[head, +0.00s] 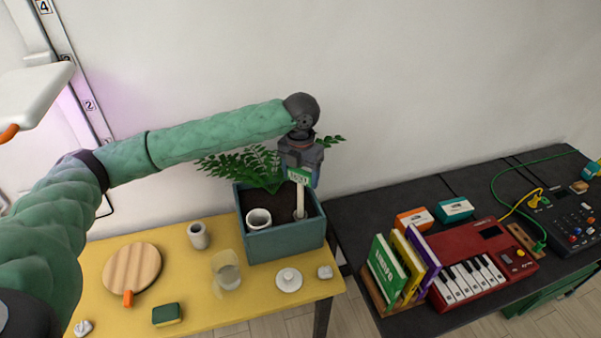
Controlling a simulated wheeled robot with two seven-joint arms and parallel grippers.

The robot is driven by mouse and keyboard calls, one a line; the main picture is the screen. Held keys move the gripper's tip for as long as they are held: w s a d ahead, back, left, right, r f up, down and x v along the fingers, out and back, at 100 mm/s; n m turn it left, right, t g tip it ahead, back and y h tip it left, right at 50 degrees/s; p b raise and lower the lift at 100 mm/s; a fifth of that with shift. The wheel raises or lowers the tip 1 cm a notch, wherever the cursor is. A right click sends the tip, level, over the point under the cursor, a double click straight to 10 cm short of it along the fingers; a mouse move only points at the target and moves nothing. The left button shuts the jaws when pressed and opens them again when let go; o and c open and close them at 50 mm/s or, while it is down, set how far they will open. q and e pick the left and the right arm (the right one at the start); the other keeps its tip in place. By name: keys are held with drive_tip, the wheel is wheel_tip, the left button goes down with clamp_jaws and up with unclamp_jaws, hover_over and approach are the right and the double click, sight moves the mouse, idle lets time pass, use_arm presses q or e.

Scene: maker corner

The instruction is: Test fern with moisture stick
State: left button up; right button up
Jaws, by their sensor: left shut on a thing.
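The fern (240,165) grows in a teal-grey rectangular planter (285,243) on the yellow table, its fronds partly behind my arm. The moisture stick (300,201) is a pale upright stick with a green and white labelled head, standing over the planter's dark soil on the right side. Its lower end meets the soil; how deep it goes cannot be told. My left gripper (301,171) points down from above and is shut on the stick's head. My right gripper is not in view.
A grey cup (198,235), a clear glass (226,270), a round wooden board (132,270), a sponge (167,314) and a white lid (289,280) are on the yellow table (205,311). A dark table with a red keyboard (470,265) stands right.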

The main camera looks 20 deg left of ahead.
use_arm(q)
drive_tip(key=shift+f+b, duration=0.5)
drive_tip(key=shift+f, duration=2.05)
idle(0.4)
drive_tip(key=o, duration=1)
drive_tip(key=shift+o, duration=0.2)
drive_tip(key=shift+o, duration=0.7)
